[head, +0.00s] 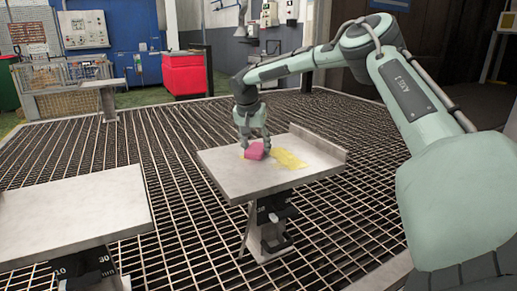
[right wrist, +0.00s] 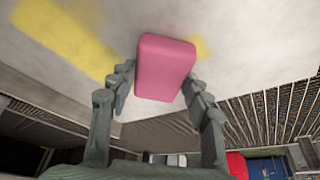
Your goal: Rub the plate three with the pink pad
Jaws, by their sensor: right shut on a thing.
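The pink pad (head: 254,151) is a small block held between the fingers of my right gripper (head: 256,143). In the right wrist view the pad (right wrist: 166,68) sits between the two fingertips, against or just over the pale plate; I cannot tell contact for certain. This metal plate (head: 228,178) stands on a dark post in the middle and has a raised right edge. A yellow smear (head: 289,159) lies right of the pad, and a little yellow shows at its left. I cannot read a number three on the plate. My left gripper is out of view.
Another pale plate (head: 70,215) on a numbered stand is at the lower left, and a smaller one (head: 103,84) is farther back. A metal grating floor (head: 175,165) lies around them. A red bin (head: 185,75) and blue cabinets stand behind.

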